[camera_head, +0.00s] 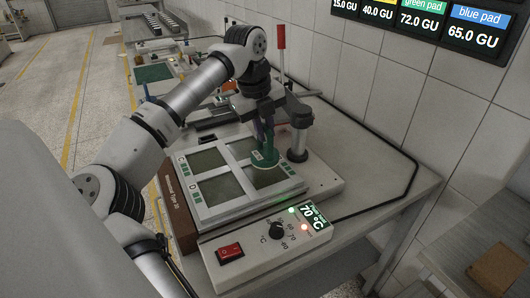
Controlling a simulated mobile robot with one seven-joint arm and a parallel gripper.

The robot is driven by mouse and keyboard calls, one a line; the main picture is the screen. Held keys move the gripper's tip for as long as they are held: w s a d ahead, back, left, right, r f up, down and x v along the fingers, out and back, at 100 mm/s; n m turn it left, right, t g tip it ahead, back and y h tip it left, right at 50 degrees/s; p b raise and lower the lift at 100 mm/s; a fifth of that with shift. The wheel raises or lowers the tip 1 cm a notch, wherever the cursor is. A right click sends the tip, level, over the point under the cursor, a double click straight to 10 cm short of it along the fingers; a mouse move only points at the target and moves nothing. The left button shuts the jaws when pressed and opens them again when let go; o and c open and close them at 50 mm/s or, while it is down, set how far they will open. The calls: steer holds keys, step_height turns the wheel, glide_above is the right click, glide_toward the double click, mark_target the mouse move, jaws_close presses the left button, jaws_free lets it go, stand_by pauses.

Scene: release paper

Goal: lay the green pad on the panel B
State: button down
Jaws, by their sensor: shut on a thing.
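My gripper (265,145) points down over the right half of a pale plate (208,213) with dark green square panels. It is shut on a small green piece, which I take to be the green pad (264,157); the fingers partly hide it. The piece is low over the right-hand panels, near the bar between them; I cannot tell whether it touches. The left panels carry marks like C and D. The near right panel (268,178), probably panel B, is partly covered by the gripper; its letter is not readable.
A grey post (299,140) stands close right of the gripper. In front is a control box (262,248) with a red switch, a knob and a 70 °C display. A brown box (176,208) flanks the plate. A tiled wall with a screen (430,22) is at right.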

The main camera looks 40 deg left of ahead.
mark_target(265, 153)
steer(key=shift+f+b, duration=1.25)
steer(key=shift+f, duration=0.85)
steer(key=shift+f, duration=0.2)
steer(key=c, duration=1.4)
jaws_free()
step_height(265, 153, up, 12)
steer(key=s+b, duration=0.1)
steer(key=s, duration=0.1)
steer(key=shift+a, duration=0.45)
steer(key=shift+s, duration=0.1)
